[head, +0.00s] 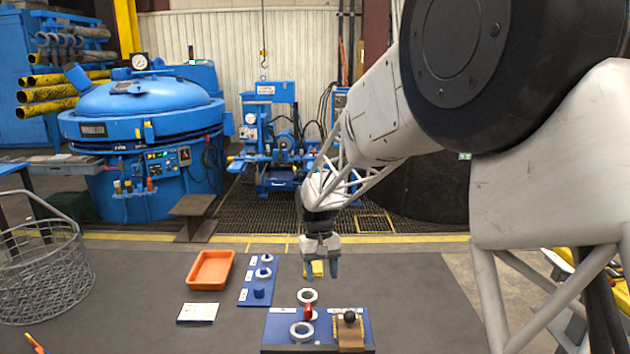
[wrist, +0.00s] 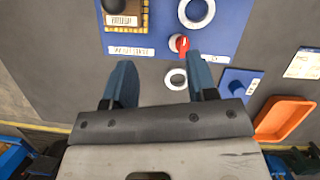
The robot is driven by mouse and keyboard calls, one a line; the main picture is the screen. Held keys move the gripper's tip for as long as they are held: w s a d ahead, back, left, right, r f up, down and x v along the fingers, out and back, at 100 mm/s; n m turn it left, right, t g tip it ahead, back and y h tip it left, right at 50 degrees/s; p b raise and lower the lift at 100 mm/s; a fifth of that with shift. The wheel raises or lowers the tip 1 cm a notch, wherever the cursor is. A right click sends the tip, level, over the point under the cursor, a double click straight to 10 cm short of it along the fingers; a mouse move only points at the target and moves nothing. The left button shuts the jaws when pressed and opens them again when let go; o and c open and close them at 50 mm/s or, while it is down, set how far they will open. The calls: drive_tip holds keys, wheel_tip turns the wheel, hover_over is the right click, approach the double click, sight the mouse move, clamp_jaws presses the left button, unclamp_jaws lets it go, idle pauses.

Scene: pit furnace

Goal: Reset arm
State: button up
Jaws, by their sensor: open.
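My gripper (head: 321,274) hangs fingers-down above the dark table, behind the near blue board (head: 280,322). Its two blue fingers are apart and nothing is between them. In the wrist view the open fingers (wrist: 161,78) point toward the same board (wrist: 225,30). A white ring (wrist: 176,78) lies on the table below, just off the board's edge; it also shows in the head view (head: 307,296). The gripper is clear of the ring and the board.
The near board carries a white ring (head: 302,331), a red knob (head: 308,312) and a yellow-edged block with a black ball (head: 349,316). A blue peg board (head: 246,295), an orange tray (head: 210,270) and a white card (head: 198,312) lie left. The table's right side is clear.

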drive_tip(key=s+d+r+t, duration=0.1)
drive_tip(key=s+d+r, duration=0.5)
drive_tip(key=s+r, duration=0.15)
drive_tip(key=s+d+r+m+t, duration=0.1)
drive_tip(key=s+d, duration=0.2)
drive_tip(key=s, duration=0.6)
drive_tip(key=s+d+r+m+t, duration=0.1)
drive_tip(key=s+d, duration=0.3)
drive_tip(key=s, duration=0.6)
drive_tip(key=s+d+r+t, duration=0.1)
drive_tip(key=s+d+t, duration=0.2)
drive_tip(key=s, duration=0.6)
drive_tip(key=shift+s+d+r+m+y, duration=0.3)
drive_tip(key=shift+d+m, duration=0.1)
drive_tip(key=shift+d, duration=0.1)
